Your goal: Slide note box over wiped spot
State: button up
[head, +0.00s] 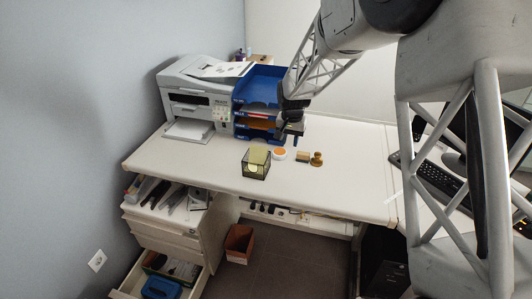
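The note box (256,170), a dark olive see-through holder with pale yellow notes in it, stands upright on the white desk (200,160), left of the middle. My gripper (289,137) points down above the desk, behind and to the right of the note box, in front of the blue tray stack. It appears apart from the box. Its fingers are small and dark here, so I cannot tell whether they are open or shut. I see nothing held in them. No wiped spot can be made out on the desk surface.
An orange-and-white round item (280,154), a small tan block (302,157) and a brown stamp (317,159) stand right of the box. Blue trays (258,92) and a printer (195,95) stand behind. The desk's front strip is clear.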

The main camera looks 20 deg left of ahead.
send_near(266, 171)
jog(key=shift+w+a+f, duration=0.1)
jog(key=shift+w+a, duration=0.05)
jog(key=shift+w, duration=0.15)
jog(key=shift+f, duration=0.15)
jog(key=shift+f, duration=3.75)
grip_shut()
